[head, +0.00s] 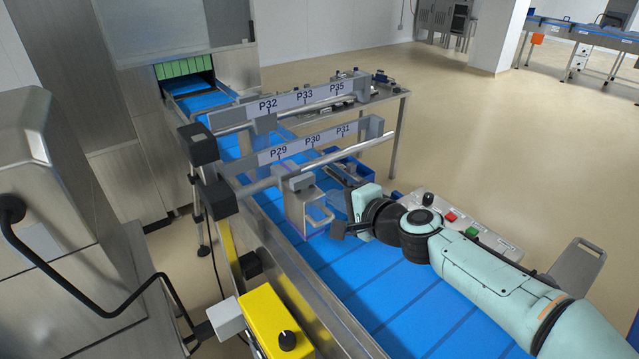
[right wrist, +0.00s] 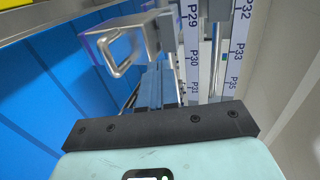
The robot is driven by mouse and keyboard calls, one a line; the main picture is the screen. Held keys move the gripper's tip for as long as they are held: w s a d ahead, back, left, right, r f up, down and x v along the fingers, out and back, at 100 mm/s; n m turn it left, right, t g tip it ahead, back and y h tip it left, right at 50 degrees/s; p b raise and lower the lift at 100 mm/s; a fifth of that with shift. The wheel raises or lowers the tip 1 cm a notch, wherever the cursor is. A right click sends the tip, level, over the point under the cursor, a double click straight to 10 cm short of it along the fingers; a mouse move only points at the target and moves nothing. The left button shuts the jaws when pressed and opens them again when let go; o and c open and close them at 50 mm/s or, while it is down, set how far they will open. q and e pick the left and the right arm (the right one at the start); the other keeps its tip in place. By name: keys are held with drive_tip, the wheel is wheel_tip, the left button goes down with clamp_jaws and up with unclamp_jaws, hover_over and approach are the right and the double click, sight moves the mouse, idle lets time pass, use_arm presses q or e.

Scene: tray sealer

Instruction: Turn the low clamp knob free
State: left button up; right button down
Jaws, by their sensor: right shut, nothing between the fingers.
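The lower rail (head: 272,155) carries a scale strip marked P29, P30 and P31. A grey metal block (head: 299,184) hangs on its round bar, with a loop handle (head: 320,215) facing my right gripper. The block and loop handle (right wrist: 121,50) also show in the right wrist view. I cannot make out a separate clamp knob on the block. My right gripper (head: 338,204) is shut and empty, just right of the loop handle. In the right wrist view its fingers (right wrist: 152,86) are together, and I see no contact with the handle. My left gripper is not in view.
A blue conveyor belt (head: 385,290) runs beneath the rails. A higher rail (head: 285,101) marked P32 to P35 lies behind. A yellow box (head: 262,318) with a black knob stands at the front left. A push-button panel (head: 462,226) is behind my right arm.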

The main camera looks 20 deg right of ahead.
sight(310, 182)
drive_tip(key=x, duration=0.2)
drive_tip(key=p+x, duration=0.1)
drive_tip(key=x, duration=0.1)
drive_tip(key=r+x, duration=0.1)
drive_tip(key=x, duration=0.1)
drive_tip(key=shift+w+a+p, duration=0.1)
drive_tip(key=shift+w+p, duration=0.25)
drive_tip(key=shift+w, duration=0.15)
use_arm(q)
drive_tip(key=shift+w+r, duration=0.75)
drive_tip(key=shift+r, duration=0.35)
use_arm(e)
drive_tip(key=shift+s, duration=0.1)
